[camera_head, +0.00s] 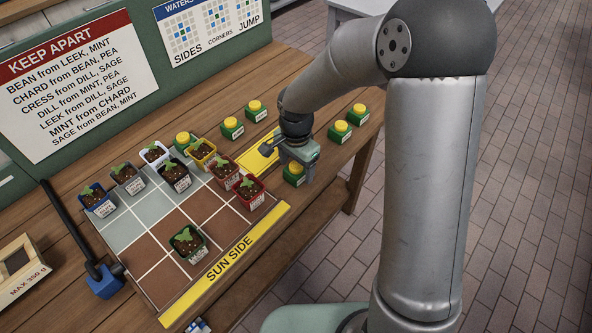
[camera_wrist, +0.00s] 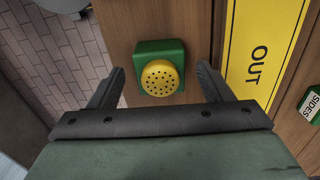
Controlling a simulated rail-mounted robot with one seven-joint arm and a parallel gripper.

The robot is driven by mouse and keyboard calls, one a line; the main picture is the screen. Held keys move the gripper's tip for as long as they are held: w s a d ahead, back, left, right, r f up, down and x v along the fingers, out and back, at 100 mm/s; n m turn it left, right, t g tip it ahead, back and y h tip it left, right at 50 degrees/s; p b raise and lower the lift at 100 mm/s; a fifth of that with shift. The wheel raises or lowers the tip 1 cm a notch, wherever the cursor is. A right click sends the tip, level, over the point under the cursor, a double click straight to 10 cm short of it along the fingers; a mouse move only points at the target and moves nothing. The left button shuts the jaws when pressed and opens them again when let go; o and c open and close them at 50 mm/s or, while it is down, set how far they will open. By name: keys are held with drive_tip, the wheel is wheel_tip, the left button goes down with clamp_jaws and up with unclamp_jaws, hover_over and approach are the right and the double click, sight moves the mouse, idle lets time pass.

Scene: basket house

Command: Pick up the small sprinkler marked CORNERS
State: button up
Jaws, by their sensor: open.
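A small sprinkler with a green block base and a round yellow perforated head (camera_wrist: 160,76) lies between the fingers of my gripper (camera_wrist: 158,88) in the wrist view. The fingers are open on either side of it and apart from it. Its label is not visible there. In the head view, this sprinkler (camera_head: 293,176) stands near the table's front edge, with my gripper (camera_head: 303,168) just above it. Another sprinkler at the wrist view's right edge bears the label SIDES (camera_wrist: 311,105). I cannot read a CORNERS label on any sprinkler.
Several similar sprinklers stand around the yellow OUT strip (camera_wrist: 262,50), including one at the back (camera_head: 232,127) and one at the right (camera_head: 340,131). Potted seedlings sit on the planting grid (camera_head: 150,258) at left. A red pot (camera_head: 249,192) is near my gripper.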

drive_tip(key=shift+f, duration=0.75)
drive_tip(key=c, duration=1.1)
drive_tip(key=shift+c, duration=0.2)
drive_tip(key=shift+r, duration=0.15)
